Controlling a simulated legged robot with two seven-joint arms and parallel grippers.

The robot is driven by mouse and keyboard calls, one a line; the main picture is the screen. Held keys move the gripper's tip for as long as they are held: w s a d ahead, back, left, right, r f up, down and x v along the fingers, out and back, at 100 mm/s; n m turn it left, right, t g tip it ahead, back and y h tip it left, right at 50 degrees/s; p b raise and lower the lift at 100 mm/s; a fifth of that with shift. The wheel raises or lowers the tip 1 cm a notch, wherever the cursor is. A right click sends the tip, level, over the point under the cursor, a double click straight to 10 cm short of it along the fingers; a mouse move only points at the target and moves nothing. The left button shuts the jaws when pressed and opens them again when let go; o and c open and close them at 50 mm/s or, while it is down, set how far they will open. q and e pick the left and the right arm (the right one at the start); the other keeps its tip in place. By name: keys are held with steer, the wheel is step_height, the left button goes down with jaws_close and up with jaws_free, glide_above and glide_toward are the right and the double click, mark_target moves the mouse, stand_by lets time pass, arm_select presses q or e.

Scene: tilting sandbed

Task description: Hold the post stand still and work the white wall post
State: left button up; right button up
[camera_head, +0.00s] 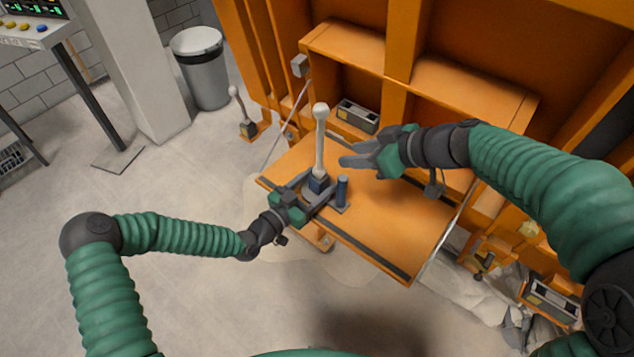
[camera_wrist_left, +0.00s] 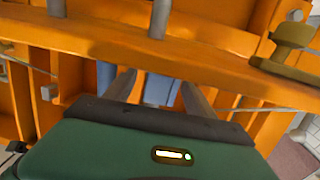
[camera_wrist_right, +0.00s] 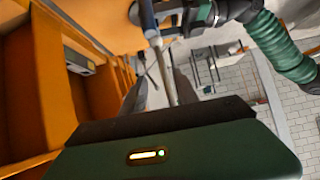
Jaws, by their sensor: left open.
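The white post (camera_head: 320,140), with a round knob on top, stands upright in a dark blue-grey post stand (camera_head: 318,184) on the orange tilting board (camera_head: 390,222). My left gripper (camera_head: 304,188) is low at the stand, its fingers open on either side of it. In the left wrist view a blue-grey block (camera_wrist_left: 158,90) shows between the spread fingers; contact cannot be told. My right gripper (camera_head: 347,156) is open, just right of the post's middle, fingers pointing at it. In the right wrist view its fingers (camera_wrist_right: 158,90) are apart, with a thin rod beyond.
A short dark blue cylinder (camera_head: 342,191) stands on the board right of the stand. The orange frame (camera_head: 480,85) rises behind the board.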

arm_select(q)
steer(key=shift+a, duration=0.3)
steer(key=c, duration=0.5)
steer(key=shift+d, duration=0.2)
jaws_close()
arm_select(e)
steer(key=shift+a, duration=0.1)
steer(key=shift+o, duration=0.4)
arm_select(q)
steer(key=shift+a, duration=0.1)
arm_select(e)
steer(key=s+a+f+m+t+h, duration=0.1)
steer(key=s+a+f+m+h, duration=0.25)
steer(key=a+f+m, duration=0.65)
steer(key=a+m+t, duration=0.2)
steer(key=m, duration=0.2)
steer(key=m+t, duration=0.8)
steer(key=m, duration=2.2)
glide_toward(320, 153)
step_height(320, 153, down, 3)
steer(key=w+a, duration=0.1)
steer(key=w, duration=0.1)
steer(key=x, duration=1.2)
steer(key=shift+w+d, duration=0.2)
steer(key=shift+d, duration=0.15)
